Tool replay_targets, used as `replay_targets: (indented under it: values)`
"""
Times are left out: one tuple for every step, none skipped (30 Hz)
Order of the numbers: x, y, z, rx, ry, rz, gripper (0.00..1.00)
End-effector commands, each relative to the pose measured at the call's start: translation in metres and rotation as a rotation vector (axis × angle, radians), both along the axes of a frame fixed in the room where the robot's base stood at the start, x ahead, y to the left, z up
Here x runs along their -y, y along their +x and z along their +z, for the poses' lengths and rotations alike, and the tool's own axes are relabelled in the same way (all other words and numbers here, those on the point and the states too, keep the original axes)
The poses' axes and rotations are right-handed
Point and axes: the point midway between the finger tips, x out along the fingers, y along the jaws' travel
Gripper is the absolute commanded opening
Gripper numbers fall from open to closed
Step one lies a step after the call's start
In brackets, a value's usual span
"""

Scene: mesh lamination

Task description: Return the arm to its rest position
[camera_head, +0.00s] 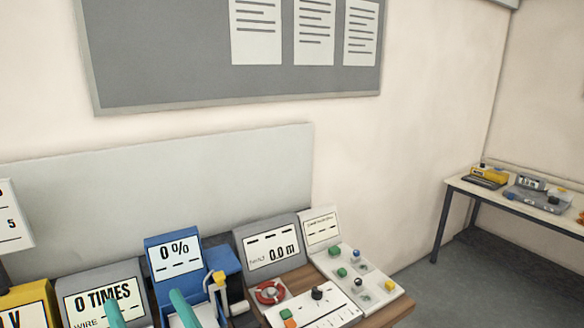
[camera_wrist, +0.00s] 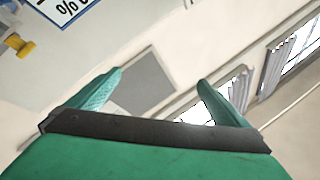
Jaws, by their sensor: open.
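My gripper (camera_wrist: 158,92) shows in the wrist view with its two teal fingers spread apart and nothing between them. Behind the fingers are a pale wall, a grey panel and windows, seen tilted. In the head view two teal finger tips of my gripper (camera_head: 148,312) reach up at the bottom edge, in front of the instruments. The rest of my arm is out of view there.
A wooden bench (camera_head: 296,283) carries a "0 TIMES" display (camera_head: 103,296), a blue "0 %" device (camera_head: 178,256), a "0.0 m" display (camera_head: 270,250) and a white button panel (camera_head: 358,272). A side table (camera_head: 520,196) with instruments stands right, beyond open floor (camera_head: 470,285).

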Motion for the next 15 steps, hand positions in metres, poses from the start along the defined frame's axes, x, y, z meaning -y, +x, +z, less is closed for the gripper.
replay_targets:
  values:
    - [0.010, 0.002, -0.013, -0.026, 0.020, -0.043, 0.99]
    - [0.016, 0.004, -0.020, -0.039, 0.029, -0.070, 0.99]
    - [0.025, 0.005, -0.030, -0.053, 0.039, -0.107, 0.99]
    - [0.031, 0.006, -0.037, -0.065, 0.044, -0.133, 0.99]
    - [0.037, 0.006, -0.045, -0.078, 0.049, -0.161, 0.99]
    - [0.046, 0.006, -0.056, -0.094, 0.053, -0.197, 0.99]
    - [0.052, 0.005, -0.064, -0.105, 0.055, -0.224, 0.99]
    - [0.059, 0.004, -0.073, -0.117, 0.055, -0.251, 0.99]
    - [0.067, 0.003, -0.084, -0.133, 0.053, -0.286, 0.99]
    - [0.074, 0.001, -0.093, -0.145, 0.051, -0.314, 0.99]
    - [0.080, -0.001, -0.103, -0.157, 0.047, -0.339, 0.99]
    - [0.089, -0.005, -0.115, -0.173, 0.039, -0.375, 0.99]
    - [0.095, -0.008, -0.124, -0.185, 0.033, -0.400, 0.99]
    - [0.101, -0.012, -0.134, -0.197, 0.024, -0.425, 0.99]
    - [0.109, -0.017, -0.146, -0.212, 0.011, -0.459, 0.99]
